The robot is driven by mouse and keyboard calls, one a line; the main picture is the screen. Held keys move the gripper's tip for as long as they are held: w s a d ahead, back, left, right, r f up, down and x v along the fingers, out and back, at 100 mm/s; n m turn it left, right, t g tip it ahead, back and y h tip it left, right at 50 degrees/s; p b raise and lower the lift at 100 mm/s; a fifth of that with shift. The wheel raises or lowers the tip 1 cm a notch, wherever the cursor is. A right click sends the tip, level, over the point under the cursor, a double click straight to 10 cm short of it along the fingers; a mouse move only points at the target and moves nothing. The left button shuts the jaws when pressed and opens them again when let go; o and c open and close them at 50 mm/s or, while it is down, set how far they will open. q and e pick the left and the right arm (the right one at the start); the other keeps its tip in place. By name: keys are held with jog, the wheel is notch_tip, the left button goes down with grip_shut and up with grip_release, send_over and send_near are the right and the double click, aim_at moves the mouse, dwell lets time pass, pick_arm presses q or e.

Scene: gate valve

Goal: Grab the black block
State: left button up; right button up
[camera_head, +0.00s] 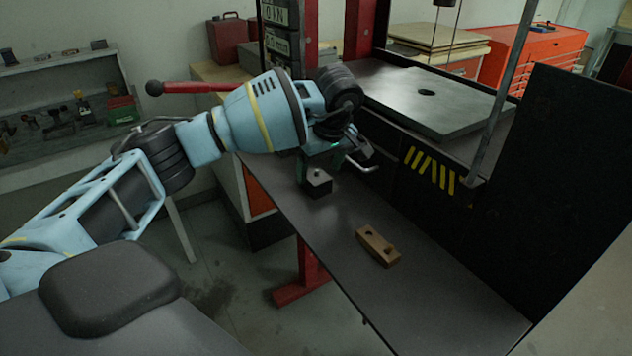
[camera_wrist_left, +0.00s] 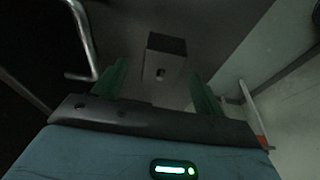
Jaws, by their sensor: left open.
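The black block (camera_head: 317,184) sits on the dark bench top, below and just in front of my left gripper (camera_head: 322,160) in the head view. It has a small light knob on it. In the left wrist view the block (camera_wrist_left: 165,58) lies ahead, between the lines of the two green fingers of my left gripper (camera_wrist_left: 158,88). The fingers are apart, with nothing between them. The block appears beyond the fingertips, and I see no contact. My right gripper is not in view.
A wooden block (camera_head: 378,245) with holes lies farther along the dark bench top (camera_head: 400,300). A red lever with a ball end (camera_head: 155,88) is behind my left arm. A thick metal plate (camera_head: 440,100) and a striped black panel (camera_head: 430,170) stand to the right.

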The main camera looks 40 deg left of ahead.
aim_at(317, 172)
pick_arm(q)
jog(key=shift+x, duration=1.85)
jog(key=shift+s+a+r, duration=0.1)
jog(key=shift+s, duration=0.05)
jog(key=c, duration=1.5)
jog(key=shift+r, duration=0.1)
grip_shut()
